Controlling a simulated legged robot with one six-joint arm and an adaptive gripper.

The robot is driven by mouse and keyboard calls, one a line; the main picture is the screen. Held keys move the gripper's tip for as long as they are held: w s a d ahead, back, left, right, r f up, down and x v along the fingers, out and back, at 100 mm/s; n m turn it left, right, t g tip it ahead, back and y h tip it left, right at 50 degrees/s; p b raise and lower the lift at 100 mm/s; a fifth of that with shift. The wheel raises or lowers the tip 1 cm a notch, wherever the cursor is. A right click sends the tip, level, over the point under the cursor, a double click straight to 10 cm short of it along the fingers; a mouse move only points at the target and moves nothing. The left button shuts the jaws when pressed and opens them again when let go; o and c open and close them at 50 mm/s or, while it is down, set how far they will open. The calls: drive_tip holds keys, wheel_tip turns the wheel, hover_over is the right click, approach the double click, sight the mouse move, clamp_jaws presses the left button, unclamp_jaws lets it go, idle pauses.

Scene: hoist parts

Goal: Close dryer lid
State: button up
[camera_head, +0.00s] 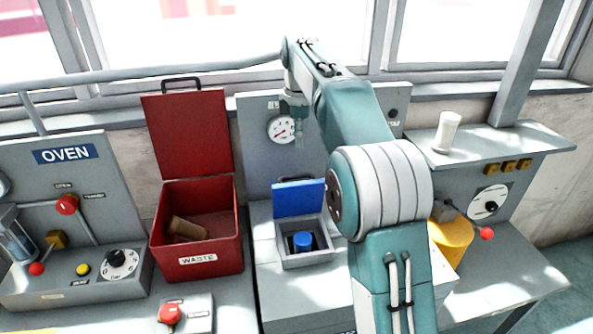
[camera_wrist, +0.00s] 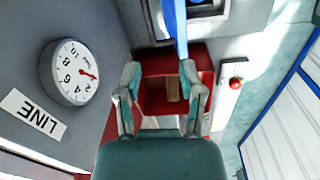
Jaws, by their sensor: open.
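The dryer appears to be the small grey box (camera_head: 303,258) in the middle of the bench in the head view; its name is not readable. Its blue lid (camera_head: 300,198) stands open and upright at the box's back edge. A blue cylinder (camera_head: 302,240) sits inside. My gripper (camera_head: 298,132) hangs behind and above the lid, in front of the grey panel, partly hidden by its small size. In the wrist view my gripper (camera_wrist: 160,75) has its fingers spread and nothing between them. The blue lid (camera_wrist: 176,28) shows there nearly edge-on, close to the right fingertip; contact is unclear.
A red waste bin (camera_head: 198,225) with its lid raised stands left of the dryer, holding a brown block (camera_head: 187,229). A dial gauge (camera_head: 281,129) is on the panel behind. The oven (camera_head: 65,155) is at far left.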

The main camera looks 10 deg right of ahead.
sight(297, 193)
drive_tip(key=shift+n, duration=0.6)
drive_tip(key=w+f, duration=0.1)
drive_tip(key=f, duration=0.7)
drive_tip(key=w+f, duration=0.1)
drive_tip(key=f, duration=0.3)
drive_tip(key=shift+w+a+f, duration=0.15)
drive_tip(key=shift+w+f, duration=0.15)
drive_tip(key=shift+f, duration=0.05)
clamp_jaws()
